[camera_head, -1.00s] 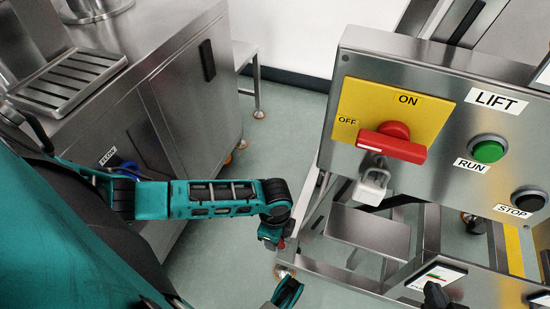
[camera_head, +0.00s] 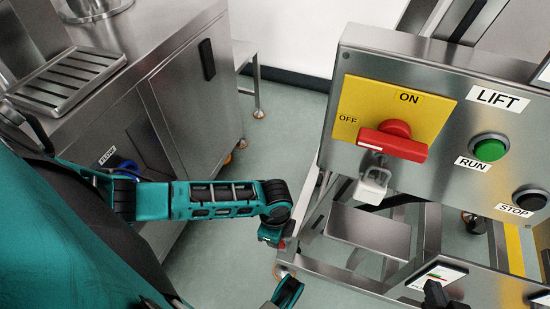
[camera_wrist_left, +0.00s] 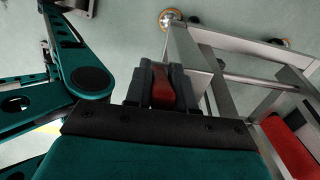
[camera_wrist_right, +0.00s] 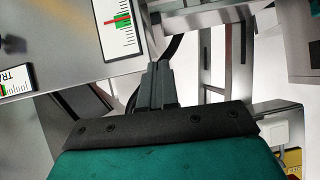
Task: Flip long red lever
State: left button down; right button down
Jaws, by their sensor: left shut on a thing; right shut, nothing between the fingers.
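The long red lever (camera_head: 395,145) sits on a yellow plate (camera_head: 375,103) on the steel lift panel, lying nearly level with its white-marked end by the OFF label. A pale lock-like piece (camera_head: 373,184) hangs just below it. My left gripper (camera_wrist_left: 162,85) is shut on a small red thing (camera_wrist_left: 162,88), mostly hidden between the fingers. In the head view it hangs low, left of the panel and apart from the lever.
The panel also has a green RUN button (camera_head: 490,149) and a black STOP button (camera_head: 529,199). A steel frame (camera_head: 368,228) stands below it. A steel cabinet (camera_head: 185,100) is at left. Open floor (camera_head: 285,135) lies between cabinet and panel.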

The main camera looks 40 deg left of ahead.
pick_arm(q)
jog(key=d+y+p, duration=0.1)
jog(key=p, duration=0.1)
jog(key=shift+w+r+p, duration=0.1)
jog(key=shift+r+p, duration=0.25)
jog(key=shift+r, duration=0.05)
jog(key=shift+d+g+y+p, duration=0.2)
jog(key=shift+g+y+p, duration=0.15)
jog(key=shift+y, duration=0.25)
jog(key=shift+w+d+f+y+p, duration=0.1)
jog(key=shift+d+f+y+p, duration=0.2)
jog(key=shift+y, duration=0.5)
pick_arm(e)
jog(key=shift+s+d+r+h, duration=0.35)
jog(key=shift+d+r, duration=0.25)
jog(key=shift+r, duration=0.15)
pick_arm(q)
jog(key=c, duration=1.1)
grip_release()
jog(key=shift+o, duration=0.3)
jog(key=shift+d, duration=0.1)
pick_arm(e)
jog(key=shift+r, duration=0.1)
jog(key=shift+a, duration=0.1)
